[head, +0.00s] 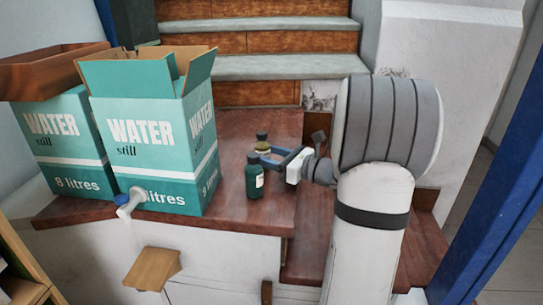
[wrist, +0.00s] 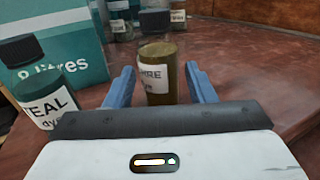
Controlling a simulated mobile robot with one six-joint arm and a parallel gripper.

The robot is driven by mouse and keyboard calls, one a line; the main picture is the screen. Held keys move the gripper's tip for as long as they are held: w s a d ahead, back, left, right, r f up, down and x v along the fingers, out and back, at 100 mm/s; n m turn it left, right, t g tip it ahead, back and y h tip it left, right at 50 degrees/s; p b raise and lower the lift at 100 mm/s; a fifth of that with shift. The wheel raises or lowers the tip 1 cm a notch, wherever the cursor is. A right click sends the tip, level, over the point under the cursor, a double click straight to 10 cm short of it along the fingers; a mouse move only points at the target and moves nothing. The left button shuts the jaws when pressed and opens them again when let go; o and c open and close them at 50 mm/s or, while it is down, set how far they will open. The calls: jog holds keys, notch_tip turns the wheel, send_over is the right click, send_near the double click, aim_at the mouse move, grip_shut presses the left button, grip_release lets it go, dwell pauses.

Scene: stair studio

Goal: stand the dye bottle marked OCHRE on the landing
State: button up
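The OCHRE dye bottle (wrist: 158,76) has an olive-yellow body, a pale label partly reading "HRE" and a dark cap. It stands upright on the red-brown wooden surface (head: 228,207), and in the head view it shows (head: 262,147) behind the green bottle. My gripper (wrist: 160,78) is open, its two blue fingers on either side of the OCHRE bottle, with a gap showing on both sides. My gripper also shows in the head view (head: 271,158), reaching in from the right. The dark green TEAL bottle (head: 254,180) stands nearer; its label shows in the wrist view (wrist: 45,112).
Two teal WATER boxes (head: 150,150) (head: 62,140) stand left of the bottles. Small jars (wrist: 120,20) (wrist: 178,15) stand farther back. Stairs (head: 270,67) rise behind. The surface drops off at its front edge and to a lower step at right.

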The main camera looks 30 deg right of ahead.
jog(key=shift+o, duration=0.9)
jog(key=shift+r, duration=0.25)
jog(key=p+v, duration=0.2)
jog(key=v, duration=1)
jog(key=shift+p, duration=0.4)
jog(key=shift+f, duration=0.1)
